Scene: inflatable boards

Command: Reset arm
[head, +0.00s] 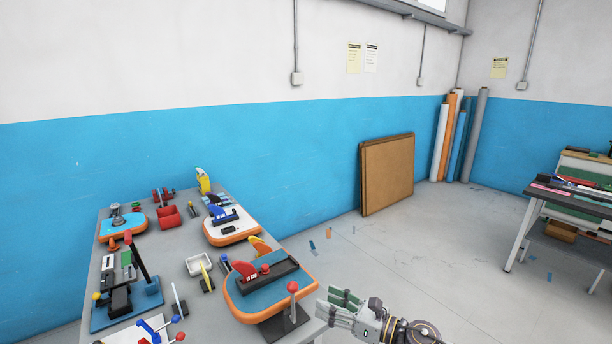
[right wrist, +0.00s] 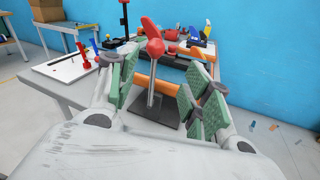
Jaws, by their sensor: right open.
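My right gripper (head: 346,306) is at the lower middle of the head view, just off the table's front right corner. Its green-padded fingers are apart. In the right wrist view my right gripper (right wrist: 166,86) is open with nothing held between its pads. A post with a red top (right wrist: 152,82) on a dark base stands beyond the fingers, showing through the gap. In the head view this red-topped post (head: 292,300) stands at the table's near right corner, left of the gripper. My left gripper is not in view.
The grey table (head: 190,290) holds an orange-edged blue board (head: 240,300), a white-topped board (head: 232,228), a red bin (head: 169,216) and several levers. Brown panels (head: 387,174) lean on the wall. The floor right of the table is mostly clear, up to another table (head: 525,226).

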